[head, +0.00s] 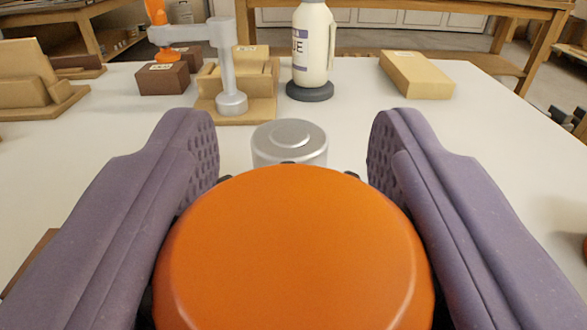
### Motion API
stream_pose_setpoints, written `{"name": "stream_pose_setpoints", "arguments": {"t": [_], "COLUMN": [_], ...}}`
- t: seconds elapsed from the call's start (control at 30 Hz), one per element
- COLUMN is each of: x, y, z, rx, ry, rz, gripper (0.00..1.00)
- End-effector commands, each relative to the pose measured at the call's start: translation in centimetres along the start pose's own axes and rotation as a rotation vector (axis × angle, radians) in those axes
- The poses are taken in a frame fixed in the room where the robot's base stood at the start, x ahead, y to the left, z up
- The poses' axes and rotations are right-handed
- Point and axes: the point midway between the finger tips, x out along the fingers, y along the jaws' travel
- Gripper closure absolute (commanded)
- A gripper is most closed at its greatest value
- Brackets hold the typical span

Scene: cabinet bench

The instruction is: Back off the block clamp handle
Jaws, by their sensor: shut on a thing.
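A large round orange knob (293,255), which looks like the clamp handle, fills the lower middle of the head view, seen from above. My gripper (292,150) has one purple padded finger on each side of it and is shut on it. Small dark bits show around the knob's edge. A silver cylinder (290,142) with a flat round top stands just beyond the knob, between the fingertips. The knob hides what is beneath it, including any block and the lower clamp.
On the white bench (500,145), a grey clamp arm (225,60) with an orange part (156,14) stands at the back left near a dark brown block (163,78). A glue bottle (313,45) and a tan block (416,74) stand behind. The right side is mostly clear.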

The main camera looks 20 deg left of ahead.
Motion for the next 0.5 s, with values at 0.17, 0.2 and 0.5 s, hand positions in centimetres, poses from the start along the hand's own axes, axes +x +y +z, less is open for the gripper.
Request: {"name": "stream_pose_setpoints", "arguments": {"t": [0.17,0.2,0.5], "x": [-0.03,-0.02,-0.05], "y": [-0.13,-0.18,-0.3], "z": [0.18,0.15,0.04], "rx": [-0.001,-0.001,0.001], "ry": [-0.001,-0.001,-0.001], "rz": [-0.089,-0.105,-0.161], "gripper": [0.81,0.81,0.81]}}
